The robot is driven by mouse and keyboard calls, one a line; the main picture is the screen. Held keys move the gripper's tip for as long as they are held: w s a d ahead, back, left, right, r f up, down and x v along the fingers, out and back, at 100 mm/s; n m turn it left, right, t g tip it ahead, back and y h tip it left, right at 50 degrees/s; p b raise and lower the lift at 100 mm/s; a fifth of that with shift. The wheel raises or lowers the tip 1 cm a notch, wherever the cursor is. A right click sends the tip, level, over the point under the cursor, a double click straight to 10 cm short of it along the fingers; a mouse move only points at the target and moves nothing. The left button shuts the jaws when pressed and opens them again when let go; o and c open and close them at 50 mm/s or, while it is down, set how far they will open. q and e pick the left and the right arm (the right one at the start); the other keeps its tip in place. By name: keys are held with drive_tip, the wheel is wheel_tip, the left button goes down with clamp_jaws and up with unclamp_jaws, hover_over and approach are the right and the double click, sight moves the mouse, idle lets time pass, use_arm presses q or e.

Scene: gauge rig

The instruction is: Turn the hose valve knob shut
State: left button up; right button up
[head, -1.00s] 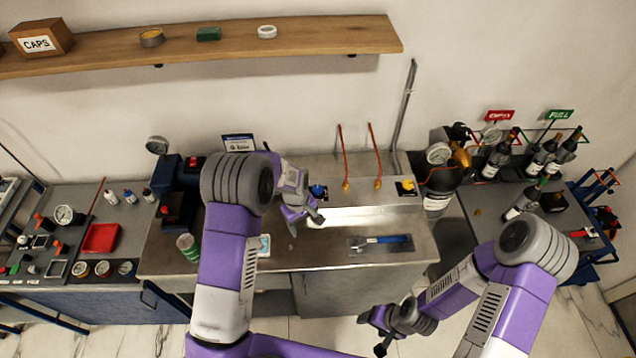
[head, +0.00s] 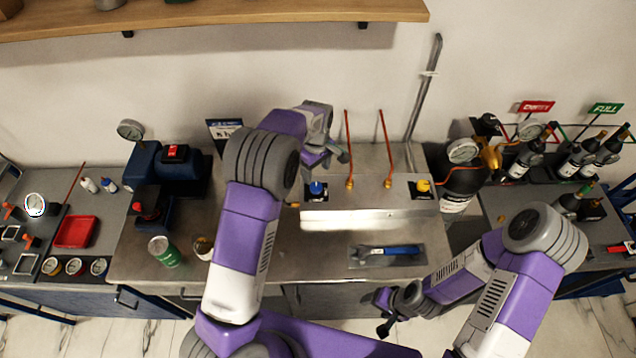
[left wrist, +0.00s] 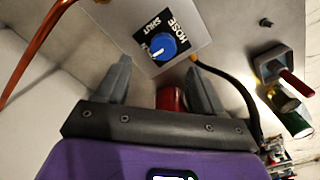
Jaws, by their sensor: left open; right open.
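The hose valve knob (head: 316,188) is blue and sits on a black plate on the raised back ledge of the steel bench. In the left wrist view the blue knob (left wrist: 161,46) has a white mark, on a plate lettered HOSE and SHUT. My left gripper (head: 333,161) is open and empty, just above and behind the knob in the head view. In the left wrist view its fingers (left wrist: 160,76) are spread, with the knob beyond the tips, apart from them. My right gripper (head: 383,312) is open, low in front of the bench.
A yellow knob (head: 423,186) sits on the same ledge to the right. Two copper pipes (head: 348,150) rise by the wall near my left gripper. A wrench (head: 388,251) lies on the bench, and a green can (head: 165,252) stands at left.

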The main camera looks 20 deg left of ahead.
sight(316, 186)
use_arm(q)
drive_tip(key=f, duration=0.6)
drive_tip(key=shift+s+f, duration=0.25)
drive_tip(key=shift+f, duration=0.05)
drive_tip(key=shift+s+f, duration=0.1)
drive_tip(key=shift+c, duration=0.2)
drive_tip(key=c, duration=1)
